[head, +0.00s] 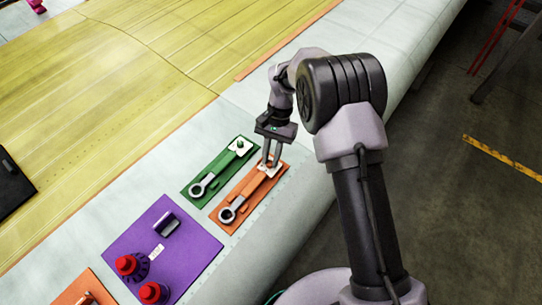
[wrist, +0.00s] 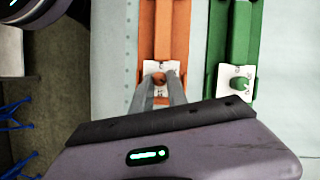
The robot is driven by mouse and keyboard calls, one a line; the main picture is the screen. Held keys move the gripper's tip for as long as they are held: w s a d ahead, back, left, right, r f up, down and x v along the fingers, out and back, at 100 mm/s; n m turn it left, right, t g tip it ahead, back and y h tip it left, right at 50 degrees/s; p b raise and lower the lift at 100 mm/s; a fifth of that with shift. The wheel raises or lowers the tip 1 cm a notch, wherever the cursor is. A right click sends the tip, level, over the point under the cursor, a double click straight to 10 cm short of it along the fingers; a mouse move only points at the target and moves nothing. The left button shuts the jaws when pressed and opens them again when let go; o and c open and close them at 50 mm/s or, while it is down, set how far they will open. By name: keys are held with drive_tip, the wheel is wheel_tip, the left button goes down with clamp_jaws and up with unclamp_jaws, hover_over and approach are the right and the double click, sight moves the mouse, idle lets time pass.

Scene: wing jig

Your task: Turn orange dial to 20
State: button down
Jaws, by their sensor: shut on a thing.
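The orange plate (head: 252,194) lies on the pale wing edge, with a ring-ended fitting at its near end and the orange dial at its far end. In the wrist view the orange dial (wrist: 159,77) is a small knob on a white marked card (wrist: 151,67). My gripper (head: 269,160) reaches down over that end, and its two fingers are shut on the dial. The fingers cover part of the dial and card, and I cannot read its setting.
A green plate (head: 217,172) with a similar green dial (wrist: 237,84) lies alongside, close to my fingers. A purple panel (head: 188,243) with red knobs (head: 126,265) is nearer. Yellow wing skin (head: 100,90) spreads at left; dark floor lies at right.

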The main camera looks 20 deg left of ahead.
drive_tip(key=c, duration=1.3)
unclamp_jaws()
drive_tip(key=a+p+v, duration=0.1)
drive_tip(key=p+v, duration=0.1)
drive_tip(key=v, duration=1.5)
drive_tip(key=shift+d+r, duration=0.25)
drive_tip(key=shift+d, duration=0.25)
